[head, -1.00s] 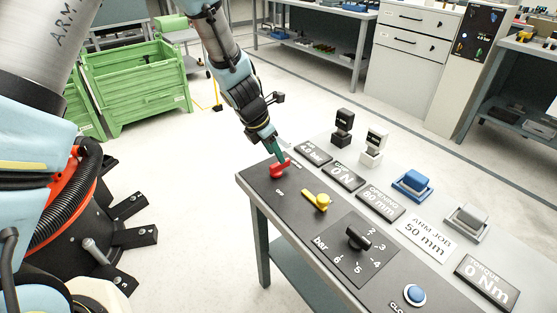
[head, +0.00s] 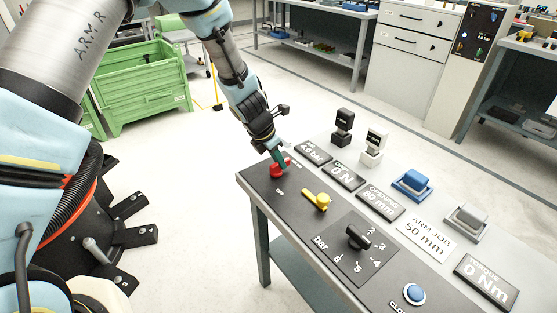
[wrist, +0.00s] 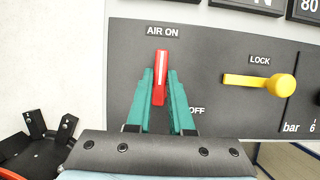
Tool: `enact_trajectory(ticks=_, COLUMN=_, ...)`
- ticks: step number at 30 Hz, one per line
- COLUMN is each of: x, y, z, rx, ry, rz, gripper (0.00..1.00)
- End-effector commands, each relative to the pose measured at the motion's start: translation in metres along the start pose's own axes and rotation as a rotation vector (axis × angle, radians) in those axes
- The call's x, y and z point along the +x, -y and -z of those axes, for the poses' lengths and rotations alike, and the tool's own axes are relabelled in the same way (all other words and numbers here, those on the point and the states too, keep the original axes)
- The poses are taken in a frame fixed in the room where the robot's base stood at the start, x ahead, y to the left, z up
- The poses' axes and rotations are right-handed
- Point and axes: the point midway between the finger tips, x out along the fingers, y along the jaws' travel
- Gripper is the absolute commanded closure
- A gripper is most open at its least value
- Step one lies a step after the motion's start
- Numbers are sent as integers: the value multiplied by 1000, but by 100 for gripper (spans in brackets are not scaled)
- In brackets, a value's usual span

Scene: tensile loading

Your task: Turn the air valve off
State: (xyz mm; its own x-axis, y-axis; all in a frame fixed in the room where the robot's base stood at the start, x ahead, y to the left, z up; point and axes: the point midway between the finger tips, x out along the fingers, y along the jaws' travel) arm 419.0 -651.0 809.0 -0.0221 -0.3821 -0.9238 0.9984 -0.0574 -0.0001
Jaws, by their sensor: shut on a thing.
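The air valve has a red lever (head: 277,171) at the far left corner of the panel table. In the wrist view the red lever (wrist: 161,70) points up toward the "AIR ON" label (wrist: 162,31). The "OFF" label (wrist: 197,111) is to the lower right, partly hidden by a finger. My gripper (wrist: 160,88) has its teal fingers on both sides of the lever, shut on it. In the head view my gripper (head: 282,160) reaches down onto the lever from above.
A yellow lock lever (head: 317,201) sits beside the valve, and it also shows in the wrist view (wrist: 262,84). A black pressure knob (head: 357,238) and a blue button (head: 414,293) are farther along the panel. Green crates (head: 140,85) stand on the floor behind.

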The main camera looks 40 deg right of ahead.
Motion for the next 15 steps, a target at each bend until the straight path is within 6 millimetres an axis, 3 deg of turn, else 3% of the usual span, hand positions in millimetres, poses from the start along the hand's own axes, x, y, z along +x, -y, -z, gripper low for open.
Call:
enact_trajectory(ticks=3, x=0, y=0, z=0, rx=0, ry=0, rz=0, gripper=100)
enact_trajectory(ticks=15, x=0, y=0, z=0, rx=1, ry=0, rz=0, gripper=100)
